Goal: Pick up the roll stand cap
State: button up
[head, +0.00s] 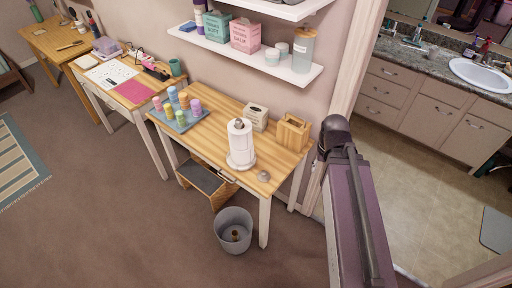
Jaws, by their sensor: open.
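A white paper roll (240,143) stands upright on its stand, near the front of the middle wooden table (213,143). A small knob-like top (238,122) shows at the upper end of the stand. A small grey-brown rounded piece (263,176) lies on the table to the right of the stand's base, near the front right corner. It may be the roll stand cap, but it is too small to be sure. My purple arm rises at the right of the table. My gripper is not visible.
A wall shelf (252,58) overhangs the table's back. A grey bin (233,230) and step stool (207,184) are below.

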aim_at(263, 176)
jog(key=z, duration=0.5)
jog(key=k, duration=1.05)
jog(key=u, duration=0.85)
jog(key=i, duration=1)
jog(key=u, duration=0.05)
